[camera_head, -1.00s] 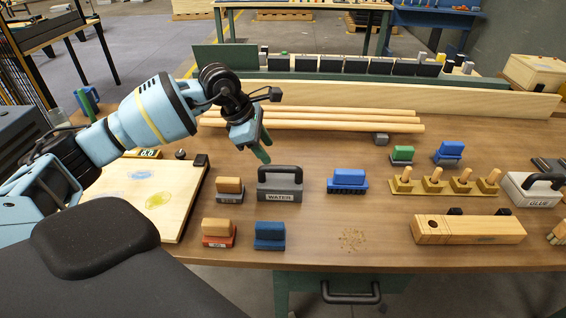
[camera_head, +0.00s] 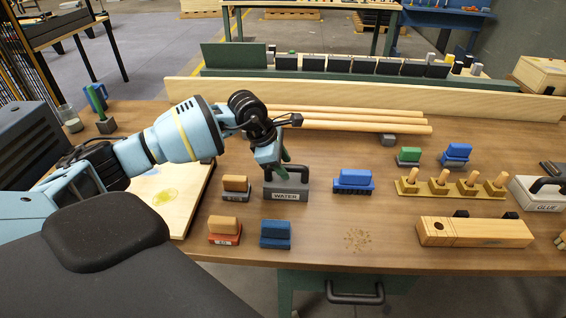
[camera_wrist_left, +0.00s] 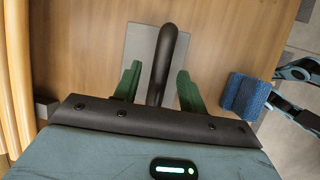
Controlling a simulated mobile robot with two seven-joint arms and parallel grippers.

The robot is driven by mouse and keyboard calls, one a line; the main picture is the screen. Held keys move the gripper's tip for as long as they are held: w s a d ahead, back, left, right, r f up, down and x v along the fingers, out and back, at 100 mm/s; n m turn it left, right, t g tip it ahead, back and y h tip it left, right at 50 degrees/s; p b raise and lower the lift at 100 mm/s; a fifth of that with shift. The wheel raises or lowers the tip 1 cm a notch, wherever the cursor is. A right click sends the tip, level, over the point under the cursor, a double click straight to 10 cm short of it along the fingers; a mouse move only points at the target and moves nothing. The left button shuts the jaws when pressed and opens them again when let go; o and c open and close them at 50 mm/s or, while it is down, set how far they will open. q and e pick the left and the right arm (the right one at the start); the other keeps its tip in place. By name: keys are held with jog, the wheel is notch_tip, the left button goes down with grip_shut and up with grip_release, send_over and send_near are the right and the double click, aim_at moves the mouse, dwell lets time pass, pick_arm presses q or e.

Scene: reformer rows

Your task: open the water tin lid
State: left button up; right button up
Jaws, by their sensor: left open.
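The water tin (camera_head: 286,194) is a grey box labelled WATER, standing on the wooden bench, with a black arched handle (camera_head: 301,168) on its lid. In the left wrist view the handle (camera_wrist_left: 161,66) runs between the two green fingers of my left gripper (camera_wrist_left: 155,85), and the grey lid (camera_wrist_left: 137,45) lies beneath. The fingers are open, one on each side of the handle, with gaps visible. In the head view my left gripper (camera_head: 284,166) is over the tin and hides part of the handle. The lid appears closed.
Blocks in several colours stand around the tin: one with a tan top (camera_head: 236,184) to its left, a blue one (camera_head: 275,235) in front, another blue one (camera_head: 353,179) to its right. Wooden rods (camera_head: 350,121) lie behind. A pale board (camera_head: 185,200) is at left.

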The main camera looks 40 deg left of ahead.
pick_arm(q)
grip_shut()
